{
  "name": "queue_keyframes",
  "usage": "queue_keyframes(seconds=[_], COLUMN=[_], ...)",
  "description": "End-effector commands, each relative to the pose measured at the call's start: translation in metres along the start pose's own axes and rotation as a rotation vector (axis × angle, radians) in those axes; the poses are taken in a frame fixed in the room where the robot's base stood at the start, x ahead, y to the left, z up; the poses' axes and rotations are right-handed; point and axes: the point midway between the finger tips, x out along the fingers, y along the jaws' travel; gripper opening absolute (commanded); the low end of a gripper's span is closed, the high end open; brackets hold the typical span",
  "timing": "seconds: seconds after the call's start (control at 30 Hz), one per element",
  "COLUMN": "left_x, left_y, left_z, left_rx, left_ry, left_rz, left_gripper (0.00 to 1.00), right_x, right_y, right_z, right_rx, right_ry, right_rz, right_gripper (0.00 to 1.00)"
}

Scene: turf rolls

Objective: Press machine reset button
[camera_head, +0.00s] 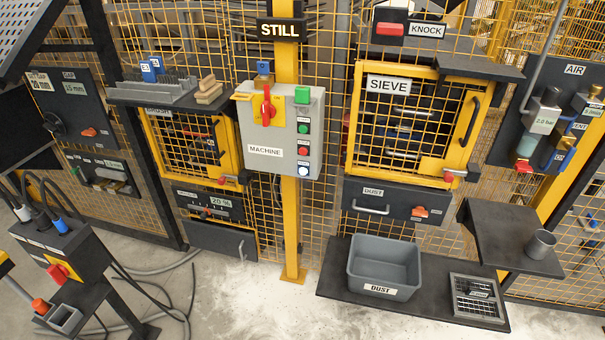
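The grey MACHINE box (285,131) is mounted on the yellow post below the STILL sign. Its right side has a column of small buttons: green (304,129), red (304,152) and, lowest, a pale bluish-white one (303,172) that looks lit. Their small labels are too tiny to read, so I cannot tell by text which is reset. Neither of my grippers is in view.
Yellow mesh fencing runs behind the box. The SIEVE door (410,125) is at its right, with a DUST drawer (385,201) below. A grey DUST bin (384,267) sits on a low black shelf. A cabled pedestal (62,255) stands lower left. Pale floor before the post looks clear.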

Motion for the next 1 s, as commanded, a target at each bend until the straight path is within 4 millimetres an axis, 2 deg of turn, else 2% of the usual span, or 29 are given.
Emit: queue_keyframes(seconds=[0.03, 0.2, 1.0], left_x=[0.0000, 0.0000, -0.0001], left_y=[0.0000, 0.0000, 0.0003], left_z=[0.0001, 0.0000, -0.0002], left_rx=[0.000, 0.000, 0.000], left_ry=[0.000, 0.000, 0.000], left_rz=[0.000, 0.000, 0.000], left_gripper=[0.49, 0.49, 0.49], right_x=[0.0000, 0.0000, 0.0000], right_y=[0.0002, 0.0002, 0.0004], right_z=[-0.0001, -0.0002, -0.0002], right_rx=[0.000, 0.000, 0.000], right_ry=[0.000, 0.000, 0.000], right_rz=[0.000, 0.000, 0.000], right_gripper=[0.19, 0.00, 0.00])
